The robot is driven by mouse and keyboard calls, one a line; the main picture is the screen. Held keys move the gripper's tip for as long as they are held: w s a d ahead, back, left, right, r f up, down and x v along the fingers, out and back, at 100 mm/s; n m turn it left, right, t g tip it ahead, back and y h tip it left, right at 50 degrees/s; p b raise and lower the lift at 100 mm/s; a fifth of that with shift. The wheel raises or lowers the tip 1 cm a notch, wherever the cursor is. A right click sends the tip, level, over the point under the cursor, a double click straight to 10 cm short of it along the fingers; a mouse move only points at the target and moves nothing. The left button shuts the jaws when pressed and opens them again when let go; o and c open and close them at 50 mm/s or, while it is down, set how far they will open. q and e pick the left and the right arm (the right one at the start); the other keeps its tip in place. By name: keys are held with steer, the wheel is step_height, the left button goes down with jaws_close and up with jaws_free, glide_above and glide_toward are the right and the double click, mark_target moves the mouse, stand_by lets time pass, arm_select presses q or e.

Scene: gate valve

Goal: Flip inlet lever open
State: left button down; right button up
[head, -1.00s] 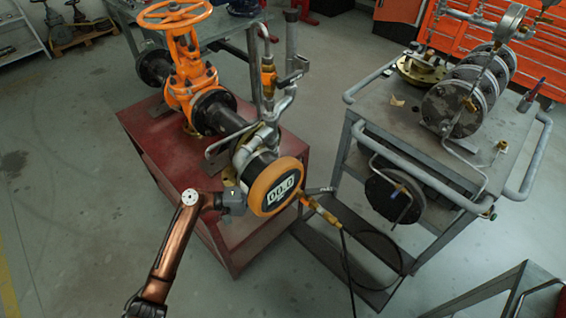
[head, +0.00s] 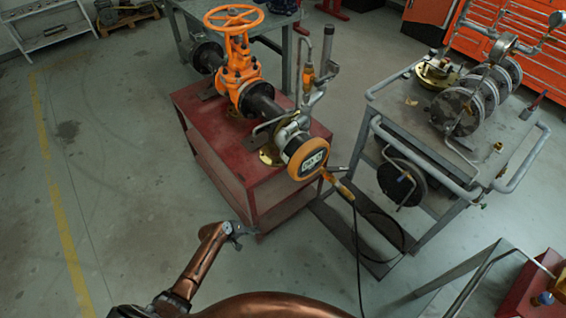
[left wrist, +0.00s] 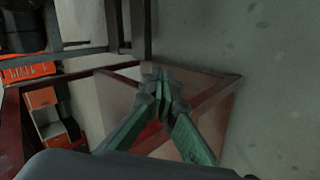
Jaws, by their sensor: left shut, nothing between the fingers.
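The gate valve assembly with its orange handwheel (head: 234,17) and orange body (head: 238,72) is mounted on a red stand. An orange-rimmed round digital gauge (head: 309,160) faces me at its near end. A small grey lever (head: 338,169) sticks out beside the hose fitting (head: 338,186) at the gauge's lower right. I cannot tell the lever's exact position. My left gripper (head: 239,236) is shut and empty, low and in front of the red stand, well apart from the lever. Its shut green-padded fingers show in the left wrist view (left wrist: 160,78). My right gripper is out of sight.
The red stand (head: 217,143) is just beyond my left gripper. A grey cart (head: 400,92) with flanges stands to the right. A black hose (head: 357,255) hangs from the fitting to the floor. Open floor lies on the left.

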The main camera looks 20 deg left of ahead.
arm_select(q)
steer(key=s+a+f+m+g+y+p, duration=0.15)
steer(key=s+p, duration=0.25)
steer(key=s, duration=0.8)
steer(key=s+a+f+m+g+y+p, duration=0.1)
steer(key=s+a+f+m+y+p, duration=0.3)
steer(key=s, duration=0.9)
steer(key=s+a+f+n+g+p, duration=0.15)
steer(key=s+p, duration=0.35)
steer(key=s, duration=0.7)
steer(key=s+d+m+g+p, duration=0.1)
steer(key=s+m+p, duration=0.1)
steer(key=s, duration=0.6)
steer(key=s+d+r+m+g+p, duration=0.1)
steer(key=s+d+m+p, duration=0.1)
steer(key=s, duration=0.6)
steer(key=shift+s+r+m+y+p, duration=0.2)
steer(key=shift+s+m+y+p, duration=0.15)
steer(key=shift+m, duration=0.25)
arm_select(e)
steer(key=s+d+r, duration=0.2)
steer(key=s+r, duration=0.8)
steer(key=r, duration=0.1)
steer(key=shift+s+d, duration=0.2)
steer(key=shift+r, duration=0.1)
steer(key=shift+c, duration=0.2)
